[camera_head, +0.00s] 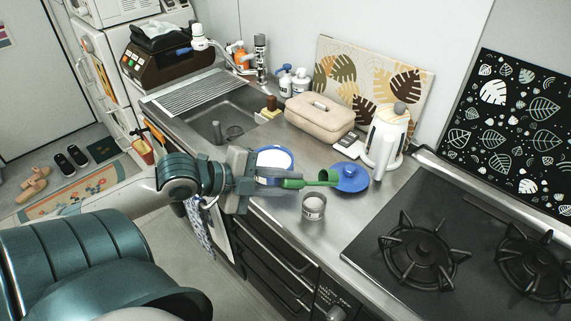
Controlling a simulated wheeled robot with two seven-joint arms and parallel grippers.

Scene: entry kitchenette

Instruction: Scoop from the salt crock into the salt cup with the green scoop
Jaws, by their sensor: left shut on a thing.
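My left gripper (280,182) is shut on the handle of the green scoop (318,179). The scoop points right, with its bowl in front of the left edge of a blue lid (351,181); I cannot tell whether they touch or what the scoop holds. A white, blue-rimmed round vessel, apparently the salt crock (276,151), stands behind the gripper. Its lower part is hidden, and its contents cannot be made out. A small grey cup with a label, apparently the salt cup (313,209), stands upright near the counter's front edge, below the scoop in the picture. My right gripper is not in view.
A black stove (440,255) fills the right side. The sink (222,119) is at the back left. Bare counter (345,216) lies between cup and stove.

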